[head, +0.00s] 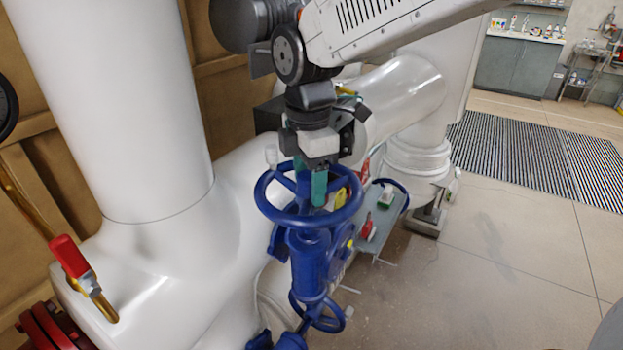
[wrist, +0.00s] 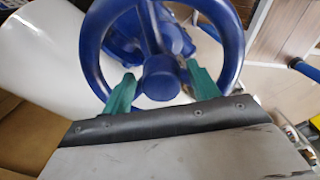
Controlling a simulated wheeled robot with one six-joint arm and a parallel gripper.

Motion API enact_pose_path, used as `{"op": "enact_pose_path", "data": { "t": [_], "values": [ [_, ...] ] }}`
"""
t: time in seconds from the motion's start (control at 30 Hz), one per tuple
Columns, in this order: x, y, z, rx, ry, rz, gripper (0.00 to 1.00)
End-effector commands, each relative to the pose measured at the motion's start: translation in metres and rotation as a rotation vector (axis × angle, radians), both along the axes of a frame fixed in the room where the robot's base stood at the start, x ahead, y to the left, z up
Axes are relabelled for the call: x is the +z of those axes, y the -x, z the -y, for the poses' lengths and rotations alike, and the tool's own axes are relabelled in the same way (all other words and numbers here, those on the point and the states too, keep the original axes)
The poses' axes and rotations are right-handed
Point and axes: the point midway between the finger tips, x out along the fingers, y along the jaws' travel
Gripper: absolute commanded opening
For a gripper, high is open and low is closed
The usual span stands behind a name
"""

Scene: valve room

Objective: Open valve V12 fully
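A blue valve with a round blue handwheel (head: 263,200) stands in the lower middle of the head view, on a blue body (head: 308,262). No V12 label is readable. The wheel fills the upper middle of the wrist view (wrist: 92,50), with its round hub (wrist: 161,77) in the middle. My gripper (head: 310,190) points down at the wheel from above. Its two green fingers stand apart, one on each side of the hub in the wrist view (wrist: 161,88). The gripper looks open. I cannot tell whether the fingers touch the wheel or spokes.
Thick white pipes (head: 120,110) stand left and behind the valve. A red-handled lever (head: 70,256) and a red flange (head: 50,328) are at lower left. A second blue wheel (head: 328,324) sits below. Small items stand on a grey shelf right of the valve.

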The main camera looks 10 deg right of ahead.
Motion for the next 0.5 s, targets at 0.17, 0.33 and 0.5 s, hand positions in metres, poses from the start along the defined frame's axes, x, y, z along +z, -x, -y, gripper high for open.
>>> {"op": "enact_pose_path", "data": {
  "t": [0.17,0.33,0.5],
  "values": [
    [-0.002,0.002,-0.002,-0.002,-0.006,-0.007,0.62],
    [0.002,0.002,-0.001,-0.004,-0.006,-0.008,0.62],
    [0.023,0.001,0.001,-0.007,-0.006,-0.006,0.62]
  ]
}}
